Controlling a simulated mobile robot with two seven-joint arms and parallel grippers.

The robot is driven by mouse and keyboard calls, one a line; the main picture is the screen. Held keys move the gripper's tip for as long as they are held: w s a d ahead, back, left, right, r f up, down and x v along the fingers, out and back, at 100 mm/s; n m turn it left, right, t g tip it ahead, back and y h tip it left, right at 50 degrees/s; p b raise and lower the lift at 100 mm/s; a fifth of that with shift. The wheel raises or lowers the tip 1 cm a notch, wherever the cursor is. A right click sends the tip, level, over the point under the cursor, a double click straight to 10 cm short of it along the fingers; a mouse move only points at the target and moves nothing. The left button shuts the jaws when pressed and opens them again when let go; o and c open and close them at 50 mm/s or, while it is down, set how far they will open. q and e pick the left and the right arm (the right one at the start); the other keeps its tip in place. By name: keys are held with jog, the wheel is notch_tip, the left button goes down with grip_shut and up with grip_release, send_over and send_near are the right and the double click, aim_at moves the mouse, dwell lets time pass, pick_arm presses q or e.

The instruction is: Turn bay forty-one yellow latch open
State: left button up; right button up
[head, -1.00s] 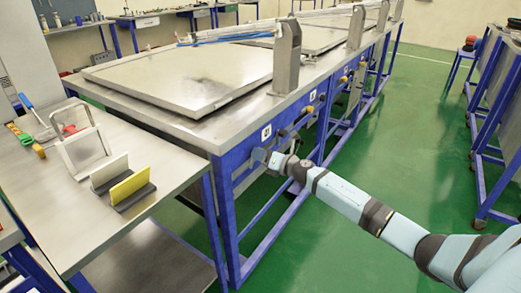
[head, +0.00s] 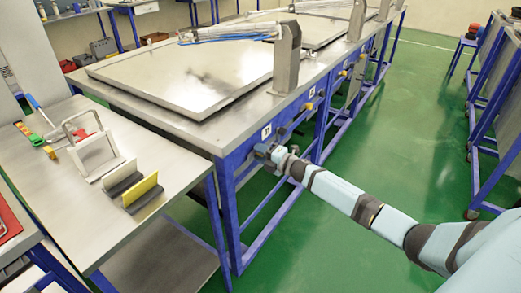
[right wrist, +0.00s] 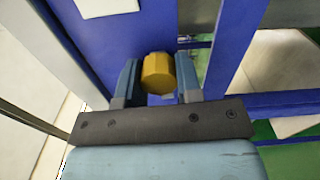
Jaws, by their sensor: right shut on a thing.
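The yellow latch (right wrist: 158,72) is a faceted yellow knob on the blue front panel, seen in the right wrist view. My right gripper (right wrist: 158,80) has one finger on each side of it and is shut on it. In the head view my right gripper (head: 262,152) is at the blue front rail of the bench (head: 228,165), just below a white number plate (head: 266,131). There the gripper hides the latch. My left gripper is not in view.
A large metal lid (head: 190,80) lies shut on the bench. Another yellow knob (head: 309,106) is further along the front. A side table (head: 95,205) on the left holds a metal frame (head: 95,150) and upright plates (head: 138,190). Green floor (head: 380,130) is clear on the right.

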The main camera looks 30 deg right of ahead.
jog(key=shift+m, duration=0.4)
dwell(0.3)
jog(key=o, duration=0.9)
jog(key=shift+o, duration=0.2)
jog(key=shift+s, duration=0.1)
jog(key=v, duration=1.3)
jog(key=shift+s+p, duration=0.3)
jog(key=shift+p, duration=0.15)
jog(key=shift+f, duration=0.1)
